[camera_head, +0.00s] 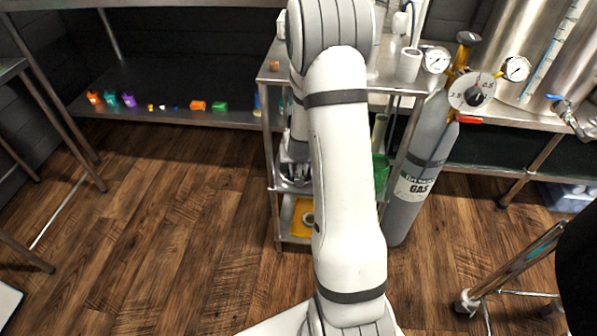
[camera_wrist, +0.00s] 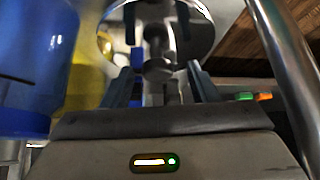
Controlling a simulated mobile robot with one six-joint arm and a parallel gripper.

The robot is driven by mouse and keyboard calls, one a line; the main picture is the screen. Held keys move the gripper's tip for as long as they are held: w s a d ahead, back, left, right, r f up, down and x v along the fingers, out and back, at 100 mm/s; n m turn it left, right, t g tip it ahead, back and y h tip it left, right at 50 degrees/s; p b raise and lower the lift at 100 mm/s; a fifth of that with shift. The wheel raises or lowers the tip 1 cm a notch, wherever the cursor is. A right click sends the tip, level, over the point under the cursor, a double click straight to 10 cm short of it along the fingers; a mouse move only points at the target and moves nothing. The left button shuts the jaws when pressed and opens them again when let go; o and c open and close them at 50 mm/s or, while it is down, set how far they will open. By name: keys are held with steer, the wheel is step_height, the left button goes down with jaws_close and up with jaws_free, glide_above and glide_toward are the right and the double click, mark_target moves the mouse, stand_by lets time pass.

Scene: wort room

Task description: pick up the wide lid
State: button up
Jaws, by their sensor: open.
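The wide lid (camera_wrist: 206,28) is a shiny round metal disc with a knob (camera_wrist: 158,68) at its middle. It is ahead of my gripper (camera_wrist: 159,74) in the wrist view, its upper edge cut off by the frame. My gripper is open. The knob appears between the two dark fingers, with a gap on each side; I cannot tell how deep it is. Dark bars on the lid look like the fingers' reflections. In the head view my gripper (camera_head: 293,160) is inside the metal cart, above a silvery round piece (camera_head: 290,184) on its middle shelf, mostly hidden by my arm.
A blue container (camera_wrist: 35,65) stands close at left in the wrist view; a metal post (camera_wrist: 285,65) is at right. The cart (camera_head: 265,125) has a yellow item (camera_head: 301,215) low down. A grey gas cylinder (camera_head: 405,205) stands at its right. The floor left is clear.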

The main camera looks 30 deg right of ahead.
steer(key=shift+x, duration=0.8)
steer(key=shift+s, duration=0.1)
jaws_close()
